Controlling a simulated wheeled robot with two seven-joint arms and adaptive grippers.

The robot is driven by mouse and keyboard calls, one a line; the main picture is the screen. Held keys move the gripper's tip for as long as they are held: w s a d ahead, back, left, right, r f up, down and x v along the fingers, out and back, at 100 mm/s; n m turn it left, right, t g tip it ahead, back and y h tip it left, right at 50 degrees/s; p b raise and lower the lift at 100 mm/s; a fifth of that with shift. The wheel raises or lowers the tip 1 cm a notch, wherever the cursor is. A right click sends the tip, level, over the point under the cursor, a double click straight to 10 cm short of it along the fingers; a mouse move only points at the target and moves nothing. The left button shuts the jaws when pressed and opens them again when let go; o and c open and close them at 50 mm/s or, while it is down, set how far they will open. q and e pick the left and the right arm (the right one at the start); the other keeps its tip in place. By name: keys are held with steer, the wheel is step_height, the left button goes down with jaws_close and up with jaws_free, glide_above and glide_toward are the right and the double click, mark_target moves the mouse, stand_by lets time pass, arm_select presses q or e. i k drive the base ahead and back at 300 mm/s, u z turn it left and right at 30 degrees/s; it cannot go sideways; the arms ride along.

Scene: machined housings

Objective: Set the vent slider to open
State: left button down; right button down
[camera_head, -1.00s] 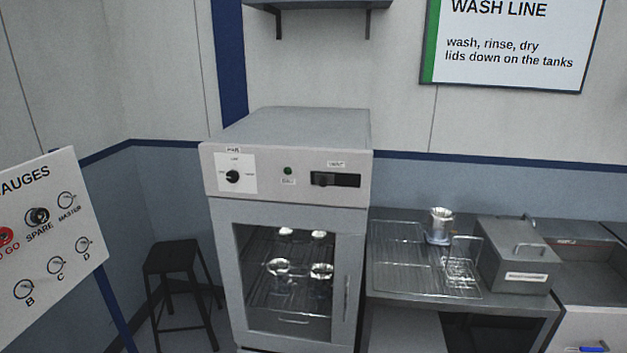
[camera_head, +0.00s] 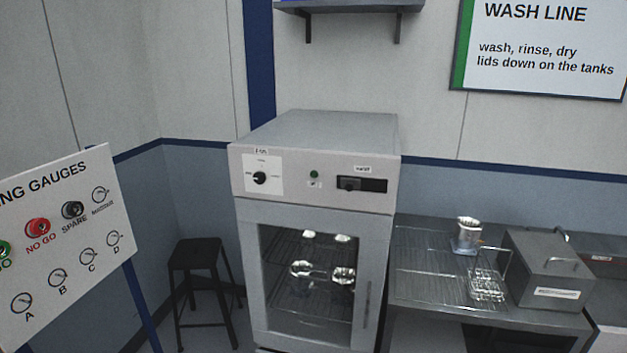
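The vent slider (camera_head: 349,184) is a small dark knob at the left end of a black horizontal slot (camera_head: 374,185). The slot is on the right of the front panel of a grey oven-like cabinet (camera_head: 300,200), under a small white label (camera_head: 362,169) too blurred to read. To its left on the panel are a green light (camera_head: 314,174) and a black rotary knob (camera_head: 260,178) on a white plate. Neither of my grippers is in view.
The cabinet's glass door (camera_head: 310,285) is shut, with shiny metal parts inside. A gauge board (camera_head: 70,240) stands at the left and a black stool (camera_head: 200,260) beside the cabinet. A bench with wire racks (camera_head: 430,265) and a grey lidded tank (camera_head: 545,268) is at the right.

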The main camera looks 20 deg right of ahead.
mark_target(350, 184)
steer(key=u, duration=0.25)
steer(key=i, duration=0.7)
steer(key=z, duration=1.3)
